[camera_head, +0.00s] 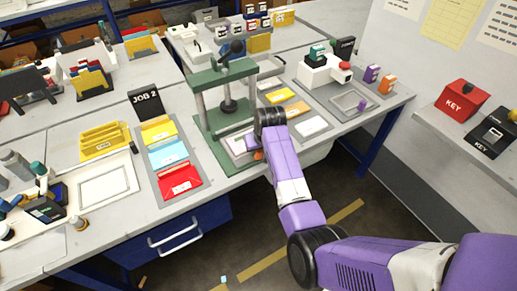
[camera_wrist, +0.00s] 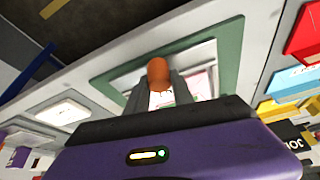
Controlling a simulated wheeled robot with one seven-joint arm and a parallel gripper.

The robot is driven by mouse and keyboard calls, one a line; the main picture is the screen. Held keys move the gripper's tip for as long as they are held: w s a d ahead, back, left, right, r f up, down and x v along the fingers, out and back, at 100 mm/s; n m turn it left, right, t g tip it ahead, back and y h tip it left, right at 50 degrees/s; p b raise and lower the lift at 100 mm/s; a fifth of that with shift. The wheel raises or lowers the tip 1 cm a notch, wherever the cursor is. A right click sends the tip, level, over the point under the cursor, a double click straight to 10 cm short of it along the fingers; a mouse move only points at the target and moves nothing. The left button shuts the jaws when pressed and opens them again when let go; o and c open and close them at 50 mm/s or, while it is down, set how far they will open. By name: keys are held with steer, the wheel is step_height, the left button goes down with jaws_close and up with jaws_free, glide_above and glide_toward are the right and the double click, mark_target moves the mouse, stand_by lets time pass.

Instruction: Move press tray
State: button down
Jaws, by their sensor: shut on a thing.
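The green press (camera_head: 200,95) stands on the table with its green base plate under a tall frame. The pale press tray (camera_head: 238,146) lies on that base; it also shows in the wrist view (camera_wrist: 205,62) inside the green border. An orange handle (camera_wrist: 158,72) is at the tray's near edge. My gripper (camera_wrist: 160,92) is shut on this handle, one dark finger on each side of it. In the head view my gripper (camera_head: 258,153) is at the front right of the press, and my wrist hides part of the tray.
Red (camera_head: 181,180), blue and yellow trays lie left of the press beside a black JOB 2 sign (camera_head: 146,103). To the right, a white pad (camera_head: 311,127) and a grey tray (camera_head: 350,102) lie on mats. A red KEY box (camera_head: 462,101) is at far right.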

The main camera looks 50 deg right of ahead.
steer(key=shift+s, duration=0.15)
steer(key=c, duration=1.4)
jaws_free()
steer(key=shift+o, duration=0.2)
steer(key=shift+s+r, duration=0.1)
steer(key=v, duration=0.7)
steer(key=shift+a+r, duration=0.15)
steer(key=shift+r, duration=0.1)
steer(key=shift+s, duration=0.1)
